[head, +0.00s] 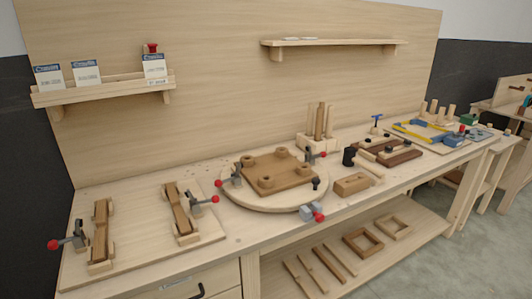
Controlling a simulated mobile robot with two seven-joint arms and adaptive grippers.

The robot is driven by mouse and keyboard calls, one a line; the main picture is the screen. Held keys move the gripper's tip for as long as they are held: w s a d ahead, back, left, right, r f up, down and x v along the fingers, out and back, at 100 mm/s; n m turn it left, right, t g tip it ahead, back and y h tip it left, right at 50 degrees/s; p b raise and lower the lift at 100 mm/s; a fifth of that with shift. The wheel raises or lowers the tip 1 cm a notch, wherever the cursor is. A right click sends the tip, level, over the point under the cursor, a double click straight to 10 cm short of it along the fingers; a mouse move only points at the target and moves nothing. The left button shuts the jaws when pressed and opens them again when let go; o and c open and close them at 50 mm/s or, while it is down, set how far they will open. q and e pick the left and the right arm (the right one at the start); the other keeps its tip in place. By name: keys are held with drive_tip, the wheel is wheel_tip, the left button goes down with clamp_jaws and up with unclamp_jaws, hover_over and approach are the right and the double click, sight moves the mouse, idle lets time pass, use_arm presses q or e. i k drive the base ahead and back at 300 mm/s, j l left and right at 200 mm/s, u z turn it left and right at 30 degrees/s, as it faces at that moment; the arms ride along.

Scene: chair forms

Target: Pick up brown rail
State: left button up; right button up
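Several brown wooden pieces could be the brown rail, and I cannot tell which one is meant. One long brown bar (101,233) lies in a pale holder with a toggle clamp at the left of the bench. A second brown bar (179,212) lies in a similar clamped holder to its right. Brown upright strips (321,118) stand in a pale rack at the back. Narrow strips (334,263) lie on the lower shelf. Neither of my grippers is in view.
A round pale board (232,196) with a brown pegged plate (277,173) and red-knobbed clamps fills the bench's middle. A wooden block (351,184), a mallet (350,157) and blue-yellow tools (425,133) lie to the right. Wall shelves (105,91) overhang the back.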

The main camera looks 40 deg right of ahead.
sight(334, 270)
drive_tip(key=i+l+z, duration=0.1)
drive_tip(key=z, duration=1)
drive_tip(key=i+l+z, duration=0.3)
drive_tip(key=i+z, duration=0.15)
drive_tip(key=i, duration=0.25)
drive_tip(key=i+l+z, duration=0.1)
drive_tip(key=i+z, duration=0.35)
drive_tip(key=i, duration=0.25)
